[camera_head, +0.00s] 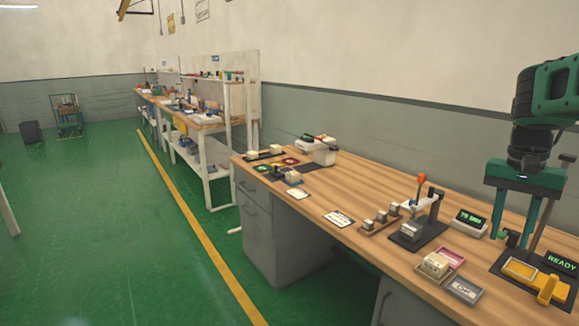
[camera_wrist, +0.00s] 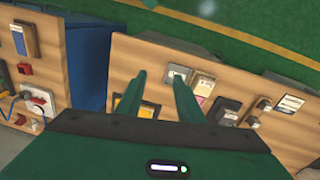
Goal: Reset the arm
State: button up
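My gripper (camera_head: 516,238) hangs from my dark green arm at the right of the head view, over the right part of the wooden workbench (camera_head: 345,185). It points down above a black-based station with a yellow block (camera_head: 522,270). In the wrist view, the two green fingers of my gripper (camera_wrist: 160,80) stand apart with nothing between them, so it is open and empty. The gap to the yellow station below cannot be judged exactly.
Beside my gripper are a READY display (camera_head: 562,262), a 70-like display (camera_head: 468,222), a pink tray (camera_head: 449,257) and a lever fixture (camera_head: 418,232). A white box (camera_head: 318,151) stands at the bench's far end. Green floor (camera_head: 110,240) is clear on the left.

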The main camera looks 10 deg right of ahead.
jog(key=s+a+f+n, duration=0.2)
jog(key=s+a+f, duration=0.3)
jog(key=s, duration=0.3)
jog(key=s+a+f+n+y, duration=0.1)
jog(key=s+a+f+n, duration=0.1)
jog(key=s+a+f, duration=0.3)
jog(key=s+a, duration=0.1)
jog(key=s, duration=0.2)
jog(key=shift+s+a+t, duration=0.15)
jog(key=shift+a+t, duration=0.05)
jog(key=shift+t, duration=0.1)
jog(key=shift+w+f, duration=0.3)
jog(key=shift+w, duration=0.3)
